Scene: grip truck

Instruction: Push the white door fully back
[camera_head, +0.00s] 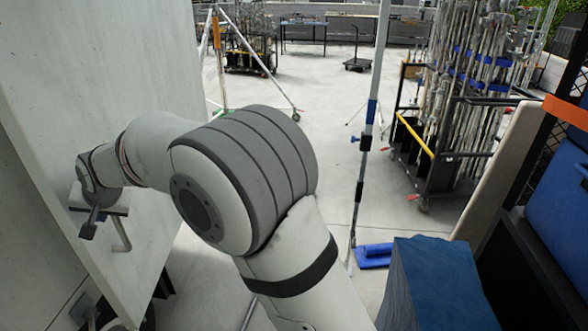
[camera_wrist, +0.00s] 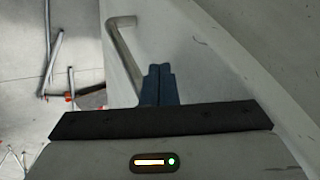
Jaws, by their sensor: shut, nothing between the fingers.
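The white door (camera_head: 110,70) stands open as a large pale panel at the left of the head view. It also fills much of the wrist view's right side (camera_wrist: 225,60). A bent metal handle (camera_head: 122,236) is on it, also seen left of my fingers in the wrist view (camera_wrist: 122,48). My gripper (camera_head: 89,228) is close to the door beside the handle. In the wrist view its dark fingers (camera_wrist: 158,72) are together with nothing between them, apart from the handle's bar or only just beside it. I cannot tell whether the fingertips touch the door.
A wheeled rack of metal stands (camera_head: 465,110) is at the right. A blue box (camera_head: 435,285) stands in front, right of my arm. An upright pole (camera_head: 367,140) and a tripod (camera_head: 250,55) stand on the grey floor. Open floor (camera_head: 325,100) lies beyond my arm.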

